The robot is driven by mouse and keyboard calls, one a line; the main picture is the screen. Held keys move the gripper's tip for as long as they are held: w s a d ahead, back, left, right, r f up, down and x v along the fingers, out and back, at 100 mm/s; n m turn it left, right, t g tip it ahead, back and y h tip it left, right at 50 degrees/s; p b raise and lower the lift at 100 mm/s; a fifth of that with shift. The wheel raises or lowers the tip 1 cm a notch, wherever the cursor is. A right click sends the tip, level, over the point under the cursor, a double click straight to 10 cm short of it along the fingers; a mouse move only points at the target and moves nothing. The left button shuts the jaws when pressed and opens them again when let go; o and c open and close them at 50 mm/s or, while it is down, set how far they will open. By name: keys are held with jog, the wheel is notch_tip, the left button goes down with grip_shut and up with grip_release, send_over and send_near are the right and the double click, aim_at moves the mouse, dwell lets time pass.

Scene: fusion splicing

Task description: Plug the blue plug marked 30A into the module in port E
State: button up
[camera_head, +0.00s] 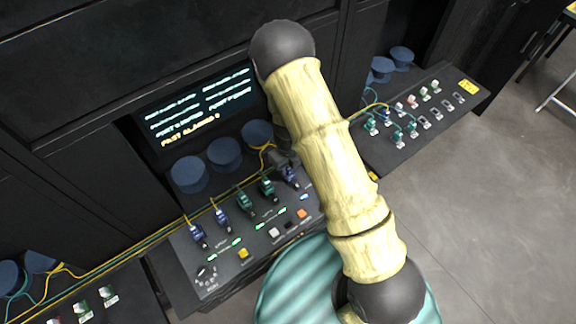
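The sloped module panel (225,262) in the middle holds a row of plugs. Two blue plugs (197,236) stand at its left, then two green plugs (256,193). Another blue plug (291,178) stands at the right end of the row. My gripper (284,164) is over this last plug, touching or very near it. My arm partly hides the gripper, so I cannot see whether its fingers are closed. The 30A mark and the port letters are too small to read.
A lit screen (200,105) and several blue cylinders (189,173) stand behind the panel. A right side panel (400,150) holds several small plugs and sockets; a left one (130,305) holds green plugs. Yellow and green cables (130,245) run between them.

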jog(key=shift+o, duration=1.3)
notch_tip(320, 180, up, 17)
jog(key=b, duration=0.2)
jog(key=shift+r, duration=0.2)
jog(key=shift+d, duration=0.1)
dwell(0.6)
jog(key=s+d+n+t+b, duration=0.1)
jog(key=s+d+n+b, duration=0.3)
jog(key=n, duration=1)
jog(key=s+d+n+t+b, duration=0.1)
jog(key=s+d+n+b, duration=0.3)
jog(key=s+d+n, duration=0.4)
jog(key=d+f+n, duration=0.1)
jog(key=n, duration=0.6)
jog(key=shift+s+d+t, duration=0.25)
jog(key=shift+t, duration=0.05)
jog(key=shift+c, duration=0.7)
